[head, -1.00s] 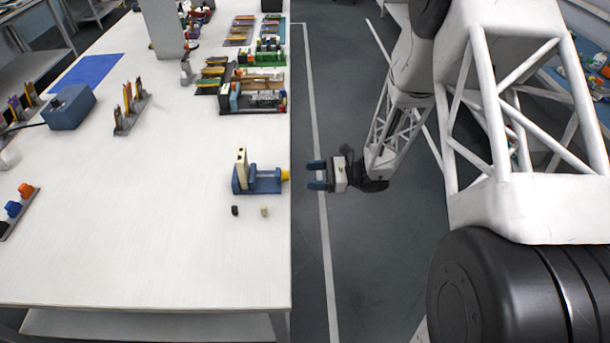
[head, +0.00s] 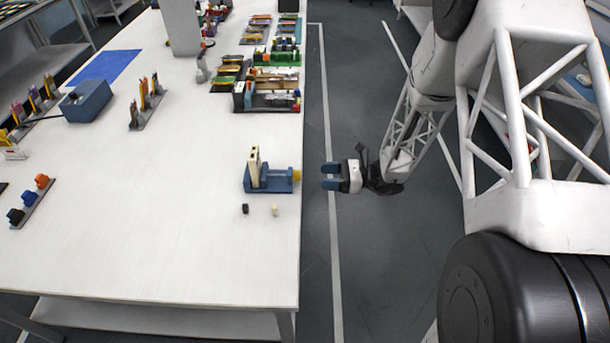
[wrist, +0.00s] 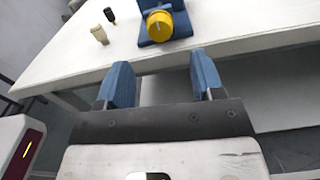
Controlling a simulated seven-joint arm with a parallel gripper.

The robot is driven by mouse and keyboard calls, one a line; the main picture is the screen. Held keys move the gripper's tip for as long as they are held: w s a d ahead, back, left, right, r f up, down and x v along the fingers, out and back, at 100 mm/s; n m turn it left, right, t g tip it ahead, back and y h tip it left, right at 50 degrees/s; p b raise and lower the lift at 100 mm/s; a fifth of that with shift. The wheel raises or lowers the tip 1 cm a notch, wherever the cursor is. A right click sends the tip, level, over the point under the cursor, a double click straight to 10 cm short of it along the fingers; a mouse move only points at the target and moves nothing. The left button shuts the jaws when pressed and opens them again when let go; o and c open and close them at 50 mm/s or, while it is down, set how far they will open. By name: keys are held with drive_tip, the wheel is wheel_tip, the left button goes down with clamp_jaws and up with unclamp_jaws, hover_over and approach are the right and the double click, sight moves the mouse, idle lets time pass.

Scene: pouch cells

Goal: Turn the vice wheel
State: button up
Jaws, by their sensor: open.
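A small blue vice (head: 274,181) stands at the right edge of the white table, with a pale upright block (head: 254,167) at its left end. Its yellow wheel (head: 297,175) faces the table edge; in the wrist view the round yellow wheel (wrist: 160,26) shows clearly, with a dark mark on its face. My gripper (head: 325,176) is off the table edge, to the right of the wheel and apart from it. In the wrist view its two blue fingers (wrist: 162,80) are open with nothing between them, and the wheel is beyond them.
A black peg (head: 245,209) and a cream peg (head: 275,210) stand on the white table (head: 150,230) in front of the vice. Trays of parts (head: 268,103) lie farther back along the right edge.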

sight(297, 176)
drive_tip(key=shift+m, duration=0.4)
drive_tip(key=shift+a, duration=0.2)
drive_tip(key=a, duration=0.7)
drive_tip(key=shift+a, duration=0.2)
idle(0.3)
drive_tip(key=shift+c, duration=0.2)
drive_tip(key=c, duration=0.9)
drive_tip(key=shift+n, duration=0.3)
drive_tip(key=shift+n, duration=1.2)
